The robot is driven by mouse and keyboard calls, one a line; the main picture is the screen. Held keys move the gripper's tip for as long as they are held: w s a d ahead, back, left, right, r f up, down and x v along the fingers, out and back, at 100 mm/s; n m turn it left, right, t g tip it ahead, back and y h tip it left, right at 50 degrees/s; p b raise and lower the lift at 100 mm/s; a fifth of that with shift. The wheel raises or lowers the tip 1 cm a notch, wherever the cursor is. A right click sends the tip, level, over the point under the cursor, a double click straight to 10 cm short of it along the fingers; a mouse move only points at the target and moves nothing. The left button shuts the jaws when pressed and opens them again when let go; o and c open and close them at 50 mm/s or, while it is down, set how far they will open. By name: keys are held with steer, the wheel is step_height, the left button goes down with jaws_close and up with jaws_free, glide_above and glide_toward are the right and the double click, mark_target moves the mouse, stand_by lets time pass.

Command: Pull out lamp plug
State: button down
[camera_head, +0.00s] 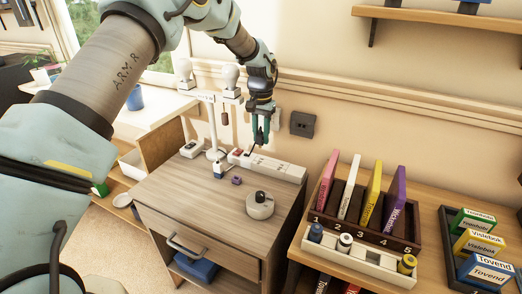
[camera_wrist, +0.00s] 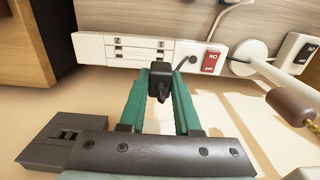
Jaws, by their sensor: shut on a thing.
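A black plug (camera_wrist: 160,84) sits between the green fingers of my gripper (camera_wrist: 161,78) in the wrist view, and the fingers are shut on it. The white power strip (camera_wrist: 88,46) lies right beyond the plug, with sockets and a red switch (camera_wrist: 212,61). In the head view my gripper (camera_head: 261,138) is just above the power strip (camera_head: 291,173) at the back of the wooden cabinet. The plug's prongs are hidden, so I cannot tell whether it is still seated. A white lamp (camera_head: 212,124) with bulbs stands left of my gripper.
A round grey device (camera_head: 260,206) and a small purple item (camera_head: 237,181) are on the cabinet top (camera_head: 185,192). A dark wall socket (camera_head: 302,124) is right of my gripper. A rack of coloured books (camera_head: 372,196) stands on the right table. The cabinet's front left is clear.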

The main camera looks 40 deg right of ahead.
mark_target(261, 133)
step_height(261, 133, up, 3)
steer(key=shift+r, duration=0.1)
steer(key=shift+r+p, duration=1.6)
steer(key=shift+r, duration=0.65)
